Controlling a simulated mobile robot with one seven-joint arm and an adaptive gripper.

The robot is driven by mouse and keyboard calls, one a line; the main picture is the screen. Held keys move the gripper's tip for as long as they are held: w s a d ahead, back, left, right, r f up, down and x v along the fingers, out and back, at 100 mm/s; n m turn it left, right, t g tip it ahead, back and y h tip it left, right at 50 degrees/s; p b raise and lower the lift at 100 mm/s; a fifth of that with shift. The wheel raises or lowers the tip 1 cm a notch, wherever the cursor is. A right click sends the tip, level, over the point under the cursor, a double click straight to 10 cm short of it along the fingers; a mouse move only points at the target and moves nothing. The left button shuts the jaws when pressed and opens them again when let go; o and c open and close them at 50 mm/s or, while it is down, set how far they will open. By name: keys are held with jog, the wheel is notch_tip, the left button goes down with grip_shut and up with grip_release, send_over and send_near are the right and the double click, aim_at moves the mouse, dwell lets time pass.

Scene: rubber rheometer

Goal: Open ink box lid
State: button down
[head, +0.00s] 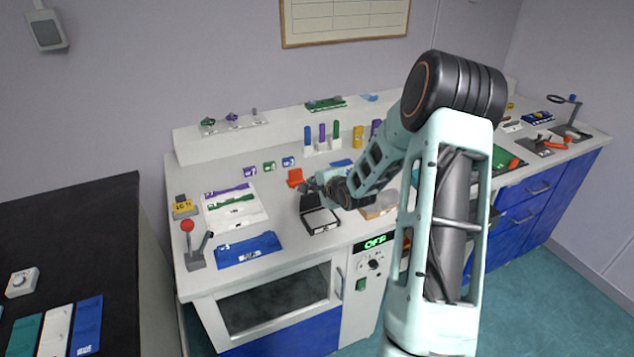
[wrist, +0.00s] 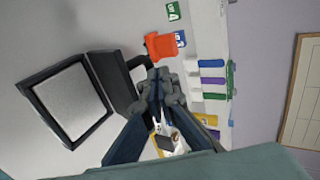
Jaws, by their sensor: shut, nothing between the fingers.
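The ink box (head: 320,222) is a small black tray with a light grey pad, on the white bench near its front edge. Its dark lid (head: 310,202) stands raised along the back side of the tray, so the pad shows. In the wrist view the pad side of the ink box (wrist: 68,103) is at the left, and the raised lid (wrist: 112,83) lies between it and my gripper (wrist: 160,80). My gripper is shut and empty, just behind the lid; I cannot tell whether it touches. In the head view my gripper (head: 312,187) is partly hidden by its own body.
An orange block (head: 295,177) stands close behind my gripper. A blue tray (head: 248,250) and a red-knobbed lever (head: 187,226) are to the left. A rack of colored markers (head: 322,140) stands behind. A tan-topped box (head: 380,208) is to the right, beside my wrist.

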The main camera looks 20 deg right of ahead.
jog(key=shift+w+f+b, duration=0.15)
jog(key=shift+w+b, duration=0.05)
jog(key=shift+w, duration=0.4)
jog(key=shift+w+f+b, duration=0.15)
jog(key=shift+w, duration=0.55)
jog(key=shift+a+r, duration=0.1)
